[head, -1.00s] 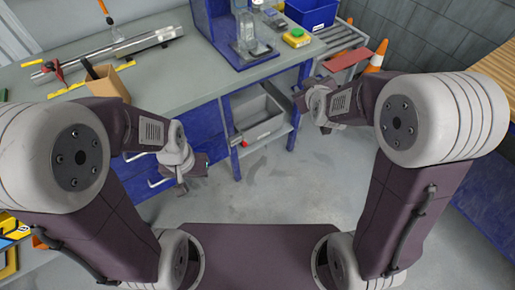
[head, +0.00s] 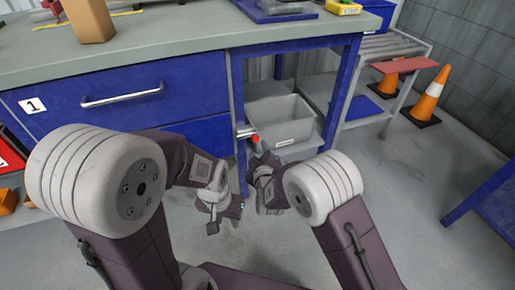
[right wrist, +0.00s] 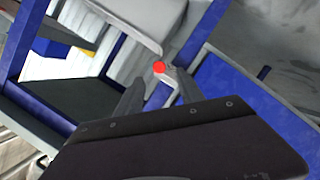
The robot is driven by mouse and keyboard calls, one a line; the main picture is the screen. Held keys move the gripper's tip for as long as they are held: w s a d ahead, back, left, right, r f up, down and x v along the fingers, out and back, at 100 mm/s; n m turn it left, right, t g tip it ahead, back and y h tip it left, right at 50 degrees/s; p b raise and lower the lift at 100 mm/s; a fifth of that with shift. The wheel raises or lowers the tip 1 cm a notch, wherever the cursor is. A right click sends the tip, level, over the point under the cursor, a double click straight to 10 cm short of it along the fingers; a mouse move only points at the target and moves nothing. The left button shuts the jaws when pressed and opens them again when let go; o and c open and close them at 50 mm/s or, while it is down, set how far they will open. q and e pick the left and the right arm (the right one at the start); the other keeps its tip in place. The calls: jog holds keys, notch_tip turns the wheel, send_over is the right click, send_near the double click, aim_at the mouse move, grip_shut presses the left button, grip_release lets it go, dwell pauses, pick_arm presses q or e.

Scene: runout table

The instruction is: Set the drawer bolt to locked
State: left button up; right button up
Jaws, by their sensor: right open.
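The drawer bolt (head: 245,131) is a small metal barrel with a red knob (head: 256,138), on the bench front by the leg right of the drawers. Its red knob also shows in the right wrist view (right wrist: 159,67), just beyond the fingertips and roughly between them. My right gripper (right wrist: 157,82) is open and empty, pointing at the knob; I see no contact. In the head view the right gripper (head: 261,162) is just below the bolt, partly hidden by its own wrist. My left gripper (head: 225,216) hangs low before the bench, its jaws unclear.
The blue drawer (head: 130,88) marked 1 has a metal handle and looks closed. A grey bin (head: 280,122) stands on the shelf right of the bolt. The blue bench leg (head: 342,90) and an orange cone (head: 428,95) stand farther right.

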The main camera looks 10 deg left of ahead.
aim_at(256, 141)
jog(key=p+x, duration=0.2)
jog(key=shift+w+a, duration=0.1)
jog(key=shift+w, duration=0.3)
jog(key=b+x, duration=0.3)
jog(key=x, duration=0.2)
jog(key=shift+f, duration=0.25)
jog(key=shift+w+a+r+b, duration=0.1)
jog(key=shift+w+a+b, duration=0.1)
jog(key=shift+w+b, duration=0.25)
jog(key=shift+w, duration=0.1)
grip_shut()
